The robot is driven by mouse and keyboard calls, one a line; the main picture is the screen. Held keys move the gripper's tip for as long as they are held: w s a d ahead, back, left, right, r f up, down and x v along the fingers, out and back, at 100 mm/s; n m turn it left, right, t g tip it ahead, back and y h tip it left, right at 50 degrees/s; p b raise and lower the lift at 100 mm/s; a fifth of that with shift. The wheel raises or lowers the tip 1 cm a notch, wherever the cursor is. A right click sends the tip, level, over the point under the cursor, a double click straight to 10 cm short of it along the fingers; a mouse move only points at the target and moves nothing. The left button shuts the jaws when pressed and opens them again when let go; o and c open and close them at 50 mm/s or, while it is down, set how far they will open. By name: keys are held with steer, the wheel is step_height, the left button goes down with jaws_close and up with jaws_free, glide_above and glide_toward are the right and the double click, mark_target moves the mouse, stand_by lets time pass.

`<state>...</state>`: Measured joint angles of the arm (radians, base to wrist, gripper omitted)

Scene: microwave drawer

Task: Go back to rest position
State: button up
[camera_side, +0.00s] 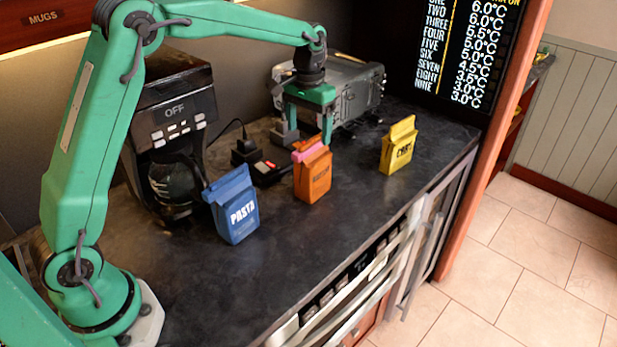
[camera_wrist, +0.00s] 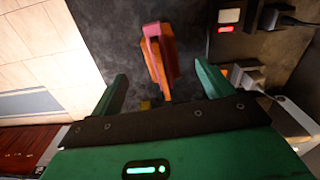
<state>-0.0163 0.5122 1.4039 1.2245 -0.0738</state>
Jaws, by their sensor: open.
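My green gripper (camera_side: 306,128) is at the end of my outstretched arm, pointing down above the counter. Its jaws are open and nothing is between them that I can make out. An orange packet (camera_side: 314,178) with a pink top stands upright just below and in front of it in the side view. In the wrist view, my gripper (camera_wrist: 160,84) shows its two fingers spread apart, with the orange packet (camera_wrist: 168,70) and its pink edge showing beyond the gap between them. Whether a finger touches the packet cannot be told.
A blue pasta packet (camera_side: 233,205) and a yellow packet (camera_side: 398,146) stand on the dark counter (camera_side: 345,215). A coffee machine (camera_side: 172,125) stands behind at left. A grey metal appliance (camera_side: 355,88) is close behind my gripper. A black device with a red light (camera_side: 268,168) lies beside the orange packet.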

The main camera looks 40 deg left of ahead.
steer(key=shift+s+r, duration=0.3)
steer(key=shift+r, duration=0.1)
steer(key=s+r+t, duration=0.2)
steer(key=s+r, duration=0.2)
steer(key=s, duration=0.7)
steer(key=s+r+t, duration=0.2)
steer(key=s+r, duration=0.3)
steer(key=s, duration=0.5)
steer(key=s+f+m+t, duration=0.1)
steer(key=s+f, duration=0.2)
steer(key=s, duration=0.5)
steer(key=shift+d+t, duration=0.3)
steer(key=shift+d, duration=0.15)
steer(key=shift+s+f, duration=0.1)
